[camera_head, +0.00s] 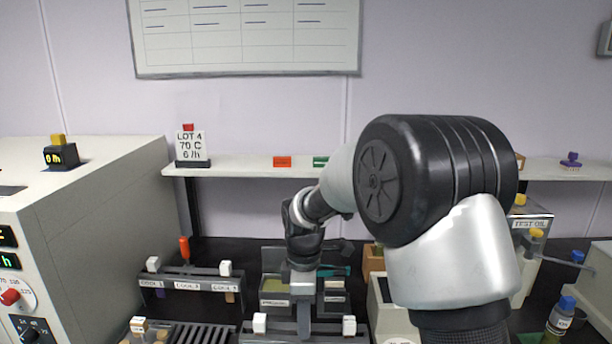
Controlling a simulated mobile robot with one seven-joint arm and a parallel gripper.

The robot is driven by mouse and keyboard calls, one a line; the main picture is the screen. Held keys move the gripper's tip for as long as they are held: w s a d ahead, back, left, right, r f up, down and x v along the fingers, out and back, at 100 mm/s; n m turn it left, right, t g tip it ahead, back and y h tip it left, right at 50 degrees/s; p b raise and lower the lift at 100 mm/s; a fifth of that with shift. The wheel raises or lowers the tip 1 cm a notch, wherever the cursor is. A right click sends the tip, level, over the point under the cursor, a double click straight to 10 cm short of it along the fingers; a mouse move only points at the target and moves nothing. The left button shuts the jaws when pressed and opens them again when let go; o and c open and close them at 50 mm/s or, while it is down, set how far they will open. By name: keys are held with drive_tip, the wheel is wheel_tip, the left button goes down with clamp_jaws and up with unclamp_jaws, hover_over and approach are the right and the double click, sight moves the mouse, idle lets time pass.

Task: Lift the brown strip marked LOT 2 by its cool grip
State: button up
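My gripper (304,318) points down at the lower middle of the picture, in front of small labelled bins. Its fingertips are too small and dark to show whether they are open or shut. A small brown strip (230,297) hangs under a white grip (226,268) at the right end of the cooling rack (204,286), left of my gripper. No LOT 2 mark is legible on any strip. White grips (259,323) and (349,325) stand on either side of my gripper on a grey bar. My arm hides part of the bench.
A cream machine (95,215) stands at left, with a slatted grey rack (200,335) in front. A red-orange handle (184,248) rises behind the cooling rack. A white shelf (240,171) holds a LOT 4 sign (191,146). A TEST OIL container (530,224) is at right.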

drive_tip(key=shift+c, duration=0.4)
drive_tip(key=c, duration=0.9)
drive_tip(key=shift+r+p, duration=4.6)
drive_tip(key=shift+r, duration=1.3)
clamp_jaws()
